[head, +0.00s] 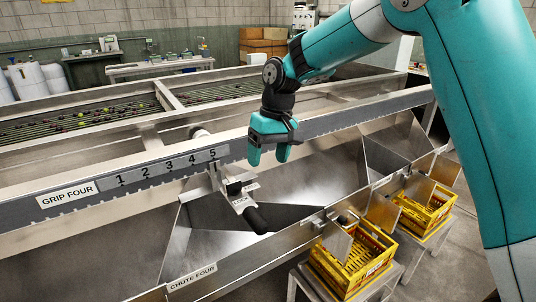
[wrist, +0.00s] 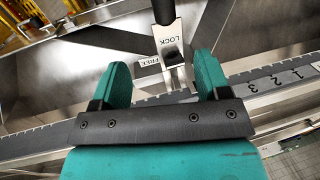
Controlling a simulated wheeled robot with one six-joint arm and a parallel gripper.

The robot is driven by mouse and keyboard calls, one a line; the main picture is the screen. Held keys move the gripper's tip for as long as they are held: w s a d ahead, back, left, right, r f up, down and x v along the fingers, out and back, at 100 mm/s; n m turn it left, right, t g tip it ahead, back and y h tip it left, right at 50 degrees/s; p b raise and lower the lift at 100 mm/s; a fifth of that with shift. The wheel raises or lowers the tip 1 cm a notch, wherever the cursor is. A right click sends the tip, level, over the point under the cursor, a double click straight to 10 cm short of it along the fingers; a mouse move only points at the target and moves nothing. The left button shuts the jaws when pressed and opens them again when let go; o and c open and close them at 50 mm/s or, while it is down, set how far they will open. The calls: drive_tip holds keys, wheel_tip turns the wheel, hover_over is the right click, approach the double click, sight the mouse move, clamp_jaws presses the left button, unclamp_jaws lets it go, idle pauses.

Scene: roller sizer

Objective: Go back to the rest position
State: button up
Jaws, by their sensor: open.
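My gripper (head: 268,150) hangs below my teal arm in the head view, fingers pointing down, in front of the long grey rail (head: 330,123). In the wrist view its two teal fingers are spread apart with nothing held between them (wrist: 163,78). A lever with a black handle (head: 256,219) and a metal plate marked LOCK sits on the rail, below and left of my gripper. In the wrist view the LOCK plate (wrist: 168,40) shows ahead of the gap between the fingers, beside a FREE label (wrist: 149,61). The fingers look apart from the lever.
Metal chutes (head: 300,185) lie below. Yellow crates (head: 352,262) stand on stands at lower right. Small round produce lies on the rollers (head: 80,118) behind.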

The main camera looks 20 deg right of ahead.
drive_tip(key=s+a+r+n, duration=0.1)
drive_tip(key=s+r, duration=0.1)
drive_tip(key=s, duration=0.8)
drive_tip(key=s+a+r+n+y, duration=0.1)
drive_tip(key=s+r+n, duration=0.1)
drive_tip(key=s, duration=0.8)
drive_tip(key=s+a+r+n+y, duration=0.1)
drive_tip(key=s, duration=0.8)
drive_tip(key=shift+s+r+t+p, duration=0.3)
drive_tip(key=shift+s+r, duration=0.1)
